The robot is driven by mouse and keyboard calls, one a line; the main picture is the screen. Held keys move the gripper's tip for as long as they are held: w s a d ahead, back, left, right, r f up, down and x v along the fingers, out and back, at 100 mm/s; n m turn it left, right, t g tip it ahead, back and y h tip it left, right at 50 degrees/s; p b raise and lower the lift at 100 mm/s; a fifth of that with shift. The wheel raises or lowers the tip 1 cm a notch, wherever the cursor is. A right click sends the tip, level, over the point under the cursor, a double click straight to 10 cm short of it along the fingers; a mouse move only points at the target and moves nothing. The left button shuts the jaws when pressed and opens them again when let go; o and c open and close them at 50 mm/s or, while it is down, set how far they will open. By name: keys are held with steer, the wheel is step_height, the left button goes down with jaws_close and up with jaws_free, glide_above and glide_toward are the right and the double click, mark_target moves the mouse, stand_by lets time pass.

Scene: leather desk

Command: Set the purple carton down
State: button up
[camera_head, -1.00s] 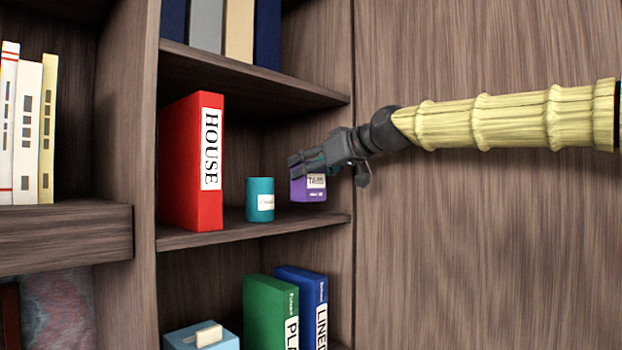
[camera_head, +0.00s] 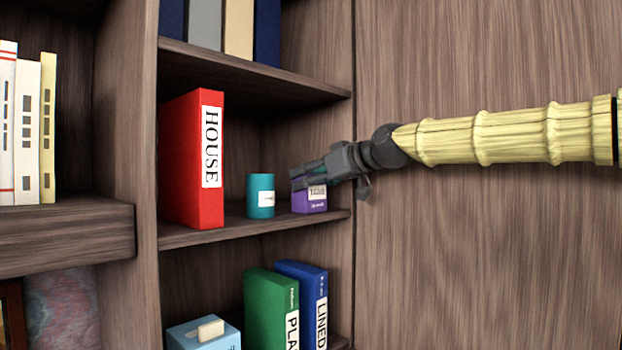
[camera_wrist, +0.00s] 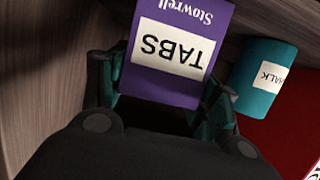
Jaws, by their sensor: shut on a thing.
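The purple carton (camera_head: 311,204) is at the right end of the middle shelf (camera_head: 240,230), with its lower edge at or very near the shelf board; I cannot tell whether it touches. My gripper (camera_head: 308,176) reaches in from the right and is shut on the carton's upper part, hiding some of it. In the wrist view the carton (camera_wrist: 178,50) shows a white label reading TABS and sits between my dark and teal fingers (camera_wrist: 160,95).
A teal cylinder (camera_head: 260,196) stands just left of the carton, with a small gap. A red HOUSE binder (camera_head: 196,160) stands farther left. The cabinet's side wall (camera_head: 340,130) is close on the right. Green (camera_head: 270,305) and blue (camera_head: 303,290) binders stand on the shelf below.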

steer(key=o, duration=1.2)
steer(key=shift+c, duration=0.2)
steer(key=shift+r, duration=0.15)
steer(key=shift+s+d, duration=0.2)
steer(key=b+v, duration=0.3)
steer(key=v, duration=0.8)
steer(key=shift+s+d+r, duration=0.1)
